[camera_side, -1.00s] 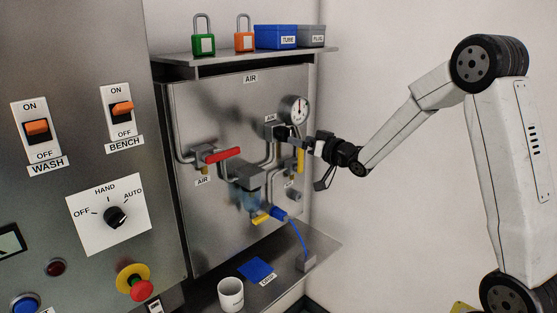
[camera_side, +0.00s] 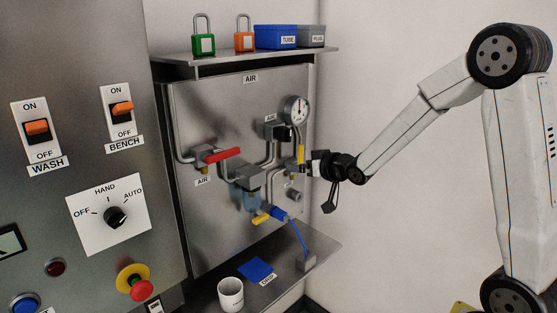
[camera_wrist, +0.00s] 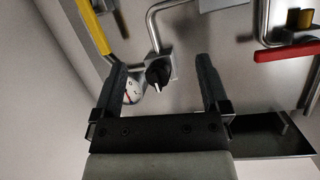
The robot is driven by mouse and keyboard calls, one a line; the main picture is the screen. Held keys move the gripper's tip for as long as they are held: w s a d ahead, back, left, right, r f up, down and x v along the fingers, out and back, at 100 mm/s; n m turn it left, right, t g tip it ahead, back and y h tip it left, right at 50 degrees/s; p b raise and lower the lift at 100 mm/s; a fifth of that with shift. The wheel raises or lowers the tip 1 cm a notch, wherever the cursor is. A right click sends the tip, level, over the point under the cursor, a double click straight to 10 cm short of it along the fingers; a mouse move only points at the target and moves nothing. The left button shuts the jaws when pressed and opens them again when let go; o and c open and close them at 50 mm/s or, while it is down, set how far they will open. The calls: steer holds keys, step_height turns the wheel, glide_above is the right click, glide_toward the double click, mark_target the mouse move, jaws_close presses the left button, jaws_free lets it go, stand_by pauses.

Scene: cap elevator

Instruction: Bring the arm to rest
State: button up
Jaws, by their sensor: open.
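My gripper (camera_side: 319,178) is off the right edge of the steel air panel (camera_side: 215,110) in the side view, with its fingers toward the panel. In the wrist view my gripper (camera_wrist: 161,65) has its two fingers wide apart with nothing held. A black knob (camera_wrist: 158,73) shows between them, beyond the fingertips. The round gauge (camera_wrist: 132,91) is partly hidden by one finger. In the side view the gauge (camera_side: 296,110) and the black knob (camera_side: 282,133) are clear of my gripper. The yellow handle (camera_side: 301,148) stands upright close to the fingers; I cannot tell the exact gap.
A red handle (camera_side: 223,156) lies across the panel's left pipe. A blue hose (camera_side: 299,236) hangs to the lower shelf, where a white cup (camera_side: 230,294) and blue cloth (camera_side: 256,270) sit. Padlocks and bins stand on the upper shelf (camera_side: 240,56). Right of the panel is bare wall.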

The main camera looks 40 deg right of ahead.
steer(key=s+a+f+n+g, duration=0.1)
steer(key=s+a+f+g, duration=0.2)
steer(key=s, duration=0.4)
steer(key=s+a+f+g, duration=0.4)
steer(key=s, duration=0.3)
steer(key=s+a+f+n+g+y, duration=0.1)
steer(key=s+a+f+g, duration=0.3)
steer(key=s, duration=0.3)
steer(key=shift+s+a+n+g, duration=0.2)
steer(key=shift+s+n+g, duration=0.1)
steer(key=shift+s, duration=0.05)
steer(key=shift+r, duration=0.1)
steer(key=shift+c, duration=0.2)
